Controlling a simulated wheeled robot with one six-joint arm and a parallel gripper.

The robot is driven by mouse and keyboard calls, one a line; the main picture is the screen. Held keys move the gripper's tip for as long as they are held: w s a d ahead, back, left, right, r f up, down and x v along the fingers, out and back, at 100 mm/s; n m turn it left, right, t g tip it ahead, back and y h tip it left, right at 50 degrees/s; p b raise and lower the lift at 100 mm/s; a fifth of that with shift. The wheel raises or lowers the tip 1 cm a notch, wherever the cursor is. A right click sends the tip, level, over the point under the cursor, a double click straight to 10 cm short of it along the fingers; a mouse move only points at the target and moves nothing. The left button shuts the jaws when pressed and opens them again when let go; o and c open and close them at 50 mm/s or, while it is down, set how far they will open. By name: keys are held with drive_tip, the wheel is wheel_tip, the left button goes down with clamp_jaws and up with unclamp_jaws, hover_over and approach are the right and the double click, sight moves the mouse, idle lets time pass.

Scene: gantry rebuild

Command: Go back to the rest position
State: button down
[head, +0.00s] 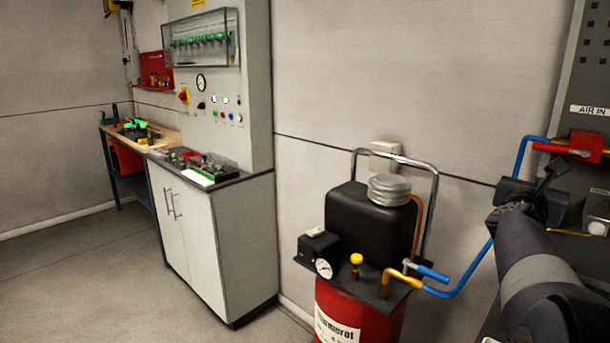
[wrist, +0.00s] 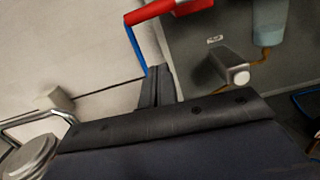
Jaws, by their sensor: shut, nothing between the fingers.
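My gripper (head: 556,168) is at the right of the head view, at the end of my dark arm, in front of the grey panel. In the wrist view the two dark fingers of my gripper (wrist: 157,84) stand together, shut, with nothing between them. A red valve block (head: 583,145) with a blue hose is just above and behind the gripper in the head view. The same red block (wrist: 168,10) shows at the top of the wrist view, apart from the fingers.
A red compressor tank (head: 350,308) with a black motor housing (head: 365,222) and chrome handle stands left of my arm. A blue hose runs from it to the panel (head: 592,75). A white cabinet (head: 200,240) and a workbench (head: 150,140) stand further left. The floor (head: 90,280) there is clear.

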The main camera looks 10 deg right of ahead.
drive_tip(key=w+d+r+p, duration=0.3)
drive_tip(key=r+p, duration=0.1)
drive_tip(key=p, duration=0.1)
drive_tip(key=shift+d, duration=0.35)
idle(0.4)
